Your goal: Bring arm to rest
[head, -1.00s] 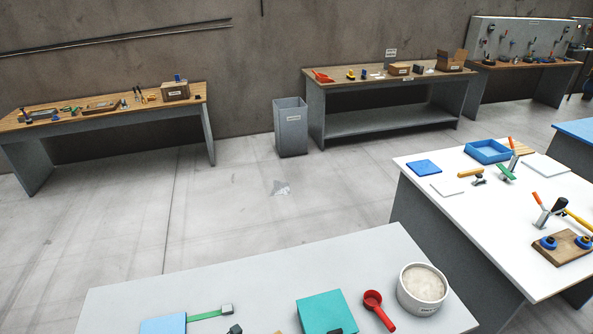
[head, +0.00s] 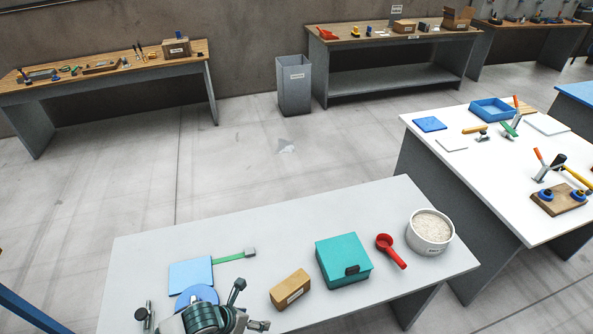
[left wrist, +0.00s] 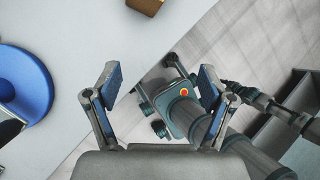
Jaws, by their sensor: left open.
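My left gripper (head: 249,306) shows at the bottom of the head view, partly cut off by the frame. It is open and empty, close to the near edge of the grey table (head: 150,255). In the left wrist view its two fingers (left wrist: 157,92) are spread apart with nothing between them; the table edge and grey arm links show behind. A blue disc (head: 197,295) lies beside the arm and also appears at the left of the left wrist view (left wrist: 35,80). My right gripper is not in view.
The table also holds a light-blue square (head: 190,275), a brown box (head: 290,289), a teal box (head: 343,258), a red scoop (head: 390,250) and a white tub (head: 430,235). A white table (head: 470,190) with tools stands right. Open floor (head: 220,170) lies beyond.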

